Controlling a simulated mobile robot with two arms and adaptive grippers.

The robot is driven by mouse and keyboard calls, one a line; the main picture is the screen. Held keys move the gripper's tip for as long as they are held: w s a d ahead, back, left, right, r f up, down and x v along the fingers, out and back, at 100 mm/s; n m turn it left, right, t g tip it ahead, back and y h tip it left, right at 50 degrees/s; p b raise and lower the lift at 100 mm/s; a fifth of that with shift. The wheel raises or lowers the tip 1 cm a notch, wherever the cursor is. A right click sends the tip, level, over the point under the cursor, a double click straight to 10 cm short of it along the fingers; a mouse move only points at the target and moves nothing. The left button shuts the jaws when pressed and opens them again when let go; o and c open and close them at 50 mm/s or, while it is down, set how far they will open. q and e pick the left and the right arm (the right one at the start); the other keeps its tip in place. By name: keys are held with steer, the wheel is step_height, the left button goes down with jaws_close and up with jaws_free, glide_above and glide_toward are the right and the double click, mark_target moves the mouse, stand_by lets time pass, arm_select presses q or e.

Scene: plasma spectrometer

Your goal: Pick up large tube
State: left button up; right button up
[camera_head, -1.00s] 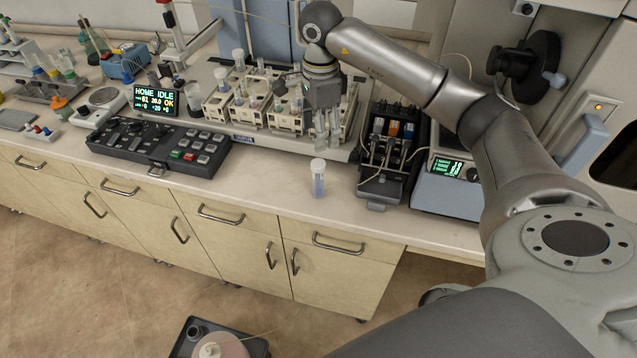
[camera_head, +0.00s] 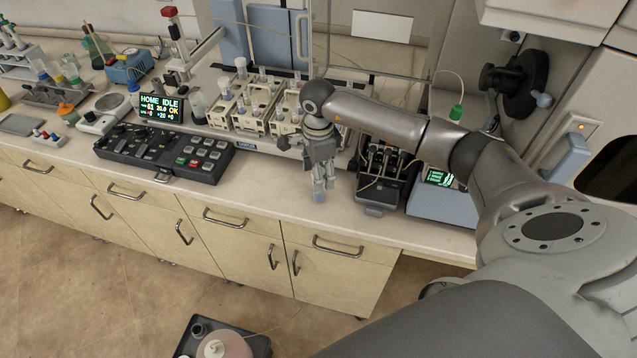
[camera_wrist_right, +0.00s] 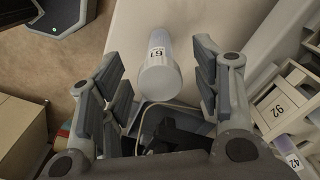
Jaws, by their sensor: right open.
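The large tube stands upright on the counter in front of the rack. In the head view, only its bluish lower part (camera_head: 319,196) shows below my right gripper (camera_head: 319,184), which hides the rest. In the right wrist view, the tube (camera_wrist_right: 160,70) is pale and translucent, with a numbered label. There it lies between the spread fingers of my right gripper (camera_wrist_right: 160,66), with gaps on both sides. My right gripper is open, and its fingers reach down around the tube. My left gripper is out of view.
A tube rack (camera_head: 248,112) stands behind. A pump unit (camera_head: 382,175) is close on the right, and a blue-grey instrument (camera_head: 445,203) is beyond it. A control panel (camera_head: 165,150) lies to the left. The counter front is clear near the tube.

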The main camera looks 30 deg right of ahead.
jaws_close()
stand_by(0.3)
stand_by(0.3)
